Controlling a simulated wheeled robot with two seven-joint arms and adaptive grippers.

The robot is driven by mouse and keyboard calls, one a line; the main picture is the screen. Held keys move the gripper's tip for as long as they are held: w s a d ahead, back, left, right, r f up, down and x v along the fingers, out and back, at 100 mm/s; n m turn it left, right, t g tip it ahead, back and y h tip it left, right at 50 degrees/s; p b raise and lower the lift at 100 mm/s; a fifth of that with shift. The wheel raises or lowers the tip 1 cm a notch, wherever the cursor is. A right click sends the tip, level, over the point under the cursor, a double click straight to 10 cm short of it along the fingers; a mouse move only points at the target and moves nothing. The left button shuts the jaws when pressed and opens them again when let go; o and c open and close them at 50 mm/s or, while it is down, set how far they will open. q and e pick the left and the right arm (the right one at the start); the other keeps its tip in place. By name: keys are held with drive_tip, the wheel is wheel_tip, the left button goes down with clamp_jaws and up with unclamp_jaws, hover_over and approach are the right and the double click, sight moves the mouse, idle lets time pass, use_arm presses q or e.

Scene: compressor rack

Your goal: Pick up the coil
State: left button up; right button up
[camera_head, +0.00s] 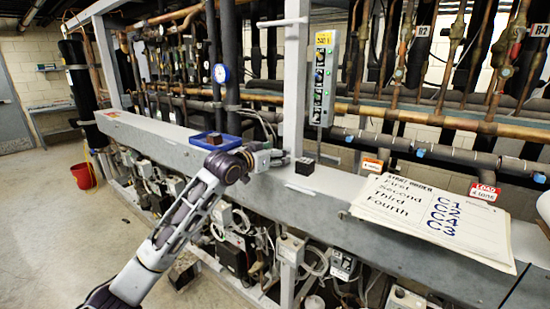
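A small dark block (305,166), which looks like the coil, sits on the grey ledge (335,181) just right of my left gripper. My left gripper (284,157) comes in from the lower left, low over the ledge, with its fingers pointing right toward the block. A small gap seems to separate the fingertips from the block. The fingers are too small to show whether they are open or shut. A blue tray (194,142) stands on the ledge behind my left wrist, with a dark item in it, partly hidden. My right gripper is not in view.
A handwritten start-order sheet (432,214) lies on the ledge at right. A grey upright post (295,90) rises close behind the block. Pipes run behind the ledge, and valves and wiring sit below it. A red bucket (84,176) stands on the floor at left.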

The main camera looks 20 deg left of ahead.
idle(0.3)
use_arm(q)
drive_tip(key=c, duration=1.3)
drive_tip(key=shift+o, duration=0.2)
drive_tip(key=shift+r, duration=0.15)
drive_tip(key=shift+r, duration=4.9)
drive_tip(key=shift+a+r, duration=0.1)
drive_tip(key=shift+r, duration=0.05)
